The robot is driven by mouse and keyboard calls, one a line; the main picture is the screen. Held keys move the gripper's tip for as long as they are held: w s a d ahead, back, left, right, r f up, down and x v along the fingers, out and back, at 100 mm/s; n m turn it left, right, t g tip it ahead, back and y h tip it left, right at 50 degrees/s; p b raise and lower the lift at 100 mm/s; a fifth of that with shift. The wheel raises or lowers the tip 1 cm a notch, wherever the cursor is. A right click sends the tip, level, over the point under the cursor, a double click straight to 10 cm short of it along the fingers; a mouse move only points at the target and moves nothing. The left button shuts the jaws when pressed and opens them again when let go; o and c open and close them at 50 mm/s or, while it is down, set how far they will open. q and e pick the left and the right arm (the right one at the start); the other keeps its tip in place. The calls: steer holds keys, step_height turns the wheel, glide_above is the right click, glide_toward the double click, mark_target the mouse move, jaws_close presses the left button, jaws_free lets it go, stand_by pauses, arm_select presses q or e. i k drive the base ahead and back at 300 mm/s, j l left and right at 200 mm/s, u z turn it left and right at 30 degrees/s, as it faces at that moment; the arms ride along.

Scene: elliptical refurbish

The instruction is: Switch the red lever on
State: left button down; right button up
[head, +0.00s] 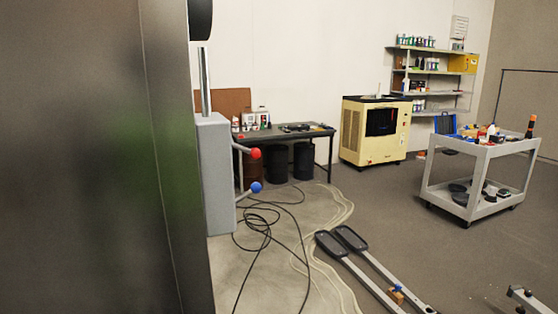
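The red lever (255,153) is a short grey rod with a red ball knob. It sticks out from the right side of a tall grey box (215,175) and tilts slightly down toward its knob. A second lever with a blue ball knob (256,187) sits below it on the same box and tilts up toward its knob. The two knobs are apart. No gripper shows in the head view, so nothing of mine is seen touching either lever.
A large dark panel (80,160) fills the left, close by. Black cables (265,225) lie on the floor below the levers. Two grey bars with dark pedals (330,243) lie at the lower middle. A cart (480,165) stands right, and a workbench (290,133) stands behind.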

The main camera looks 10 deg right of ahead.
mark_target(253, 153)
steer(key=i+l, duration=0.1)
steer(key=l, duration=0.3)
steer(key=i+l, duration=0.15)
steer(key=l, duration=0.25)
steer(key=i+l, duration=0.1)
steer(key=l, duration=0.3)
steer(key=i+l, duration=0.15)
steer(key=l, duration=0.25)
